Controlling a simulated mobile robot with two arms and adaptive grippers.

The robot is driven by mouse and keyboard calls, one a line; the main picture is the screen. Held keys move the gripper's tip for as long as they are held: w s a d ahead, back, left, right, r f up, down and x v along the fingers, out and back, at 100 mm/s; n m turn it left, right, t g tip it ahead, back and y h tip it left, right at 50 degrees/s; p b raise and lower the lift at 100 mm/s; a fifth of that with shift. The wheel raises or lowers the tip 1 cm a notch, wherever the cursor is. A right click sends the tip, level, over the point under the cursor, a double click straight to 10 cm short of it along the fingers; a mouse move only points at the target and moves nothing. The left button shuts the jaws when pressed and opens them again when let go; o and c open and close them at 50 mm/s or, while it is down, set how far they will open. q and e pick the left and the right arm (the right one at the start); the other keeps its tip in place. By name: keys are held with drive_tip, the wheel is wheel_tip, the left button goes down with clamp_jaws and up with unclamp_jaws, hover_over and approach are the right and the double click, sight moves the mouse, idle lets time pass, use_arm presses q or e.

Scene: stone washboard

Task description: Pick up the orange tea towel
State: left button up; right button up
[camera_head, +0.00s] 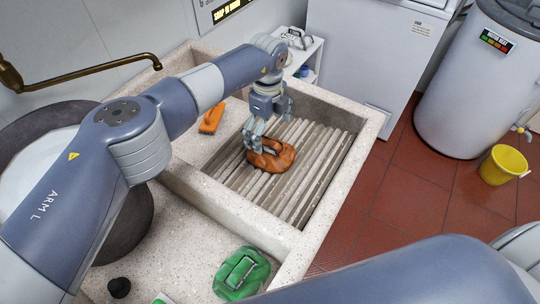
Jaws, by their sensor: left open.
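The orange tea towel (282,161) lies crumpled in a ring-like bundle on the ridged stone washboard (318,190) inside the basin. My left gripper (252,146) points down from above, with its fingers open at the towel's upper left edge. The fingers overlap part of the towel in the picture, and I cannot tell if they touch it. My right gripper is not in view.
A smaller orange object (211,117) lies on the ledge left of the washboard. The basin's raised rim (222,206) surrounds the washboard. A brass tap (85,75) reaches in at left. A yellow bucket (502,165) stands on the floor.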

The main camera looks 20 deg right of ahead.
sight(268, 141)
use_arm(q)
drive_tip(key=shift+f+b, duration=0.35)
drive_tip(key=shift+f, duration=0.45)
drive_tip(key=shift+f+b, duration=0.35)
drive_tip(key=f+b, duration=0.1)
drive_tip(key=f, duration=0.1)
drive_tip(key=f+b, duration=0.1)
drive_tip(key=b, duration=0.1)
drive_tip(key=shift+w+d+f, duration=0.1)
drive_tip(key=shift+w+f, duration=0.1)
drive_tip(key=shift+f, duration=0.2)
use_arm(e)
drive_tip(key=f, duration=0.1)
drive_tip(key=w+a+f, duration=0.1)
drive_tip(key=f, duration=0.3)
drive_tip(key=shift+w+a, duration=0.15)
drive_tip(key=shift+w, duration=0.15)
use_arm(q)
drive_tip(key=c, duration=1.2)
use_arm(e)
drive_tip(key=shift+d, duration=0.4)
